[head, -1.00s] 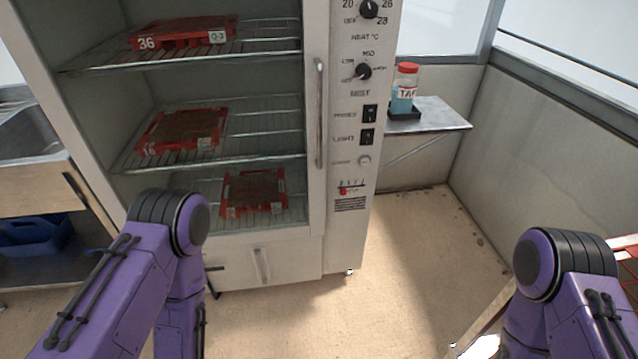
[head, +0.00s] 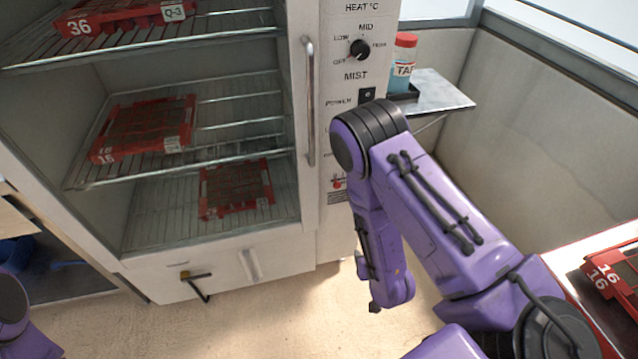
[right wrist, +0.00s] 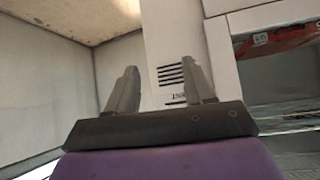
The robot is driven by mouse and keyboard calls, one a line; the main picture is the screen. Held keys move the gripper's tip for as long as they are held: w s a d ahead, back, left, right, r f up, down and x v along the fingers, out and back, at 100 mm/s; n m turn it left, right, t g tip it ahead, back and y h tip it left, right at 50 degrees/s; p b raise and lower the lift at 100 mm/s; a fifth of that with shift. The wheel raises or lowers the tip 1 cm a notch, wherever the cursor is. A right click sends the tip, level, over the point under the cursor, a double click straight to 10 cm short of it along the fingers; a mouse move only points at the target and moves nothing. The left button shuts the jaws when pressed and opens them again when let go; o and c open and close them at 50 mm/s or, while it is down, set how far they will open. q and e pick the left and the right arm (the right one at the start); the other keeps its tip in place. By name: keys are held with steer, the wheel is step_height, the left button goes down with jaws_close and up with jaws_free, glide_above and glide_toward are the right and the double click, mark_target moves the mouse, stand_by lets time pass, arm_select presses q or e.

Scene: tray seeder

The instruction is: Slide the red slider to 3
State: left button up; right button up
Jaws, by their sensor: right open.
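The red slider (head: 338,183) is a small red knob low on the control panel of the white cabinet (head: 333,60), just above the vent slots. My right arm's elbow hides part of the panel beside it. My right gripper (right wrist: 160,82) shows in the right wrist view, open and empty, with its two fingers apart in front of the panel. That view appears upside down; the vent slots (right wrist: 171,74) show between the fingers, and I cannot make out the slider there. In the head view the right gripper is hidden. My left gripper is out of view.
The glass-fronted cabinet holds red trays (head: 148,128) on wire shelves, with a vertical door handle (head: 310,100) left of the panel. A bottle (head: 403,65) stands on a side shelf (head: 440,92).

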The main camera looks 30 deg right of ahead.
mark_target(338, 186)
steer(key=w+d+r+n+t, duration=0.15)
steer(key=w+r+t, duration=0.35)
steer(key=w+r, duration=0.55)
steer(key=shift+n+g+y, duration=0.3)
steer(key=shift+n, duration=0.05)
steer(key=x, duration=0.8)
steer(key=f+x, duration=0.1)
steer(key=x, duration=0.3)
steer(key=shift+a+f, duration=0.15)
steer(key=shift+a, duration=0.1)
jaws_close()
